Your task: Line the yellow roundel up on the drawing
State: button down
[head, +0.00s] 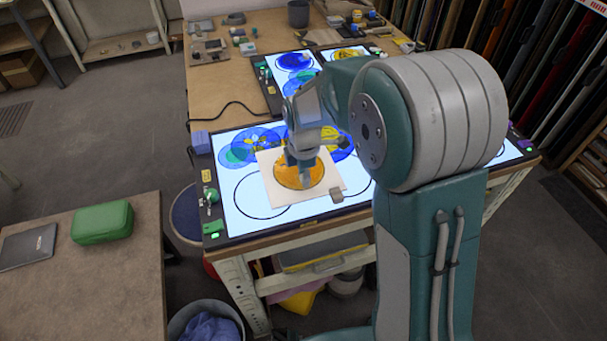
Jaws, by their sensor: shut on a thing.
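The yellow roundel (314,174), an amber disc with a dark rim, is at the middle of the near light table (219,181). It shows over a cream square sheet (333,184); whether it touches the sheet is hard to tell. My gripper (304,183) points down over the roundel and is shut on it; the fingertips are small and partly hidden against it. Black circle outlines of the drawing (238,197) show on the lit panel at the left, partly covered by the sheet. My arm hides the right part of the panel.
Blue glass roundels (232,153) lie behind the sheet, with a yellow and blue one close to my arm. A second light panel (270,88) lies behind. The lower left of the panel is clear.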

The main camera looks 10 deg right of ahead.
jog(key=shift+f, duration=0.1)
jog(key=shift+c, duration=2)
grip_release()
notch_tip(320, 180, up, 11)
jog(key=s+d+r+m+t, duration=0.3)
jog(key=s+d+r+m, duration=0.3)
jog(key=s+r+m, duration=0.35)
jog(key=s+d+f+m+t, duration=0.1)
jog(key=s+m, duration=0.4)
jog(key=s, duration=0.1)
jog(key=s+d+f+m+t, duration=0.1)
jog(key=s+d+m, duration=0.1)
jog(key=s+m, duration=0.4)
jog(key=shift+s+d+f+t, duration=0.2)
jog(key=shift+s+f+t, duration=0.1)
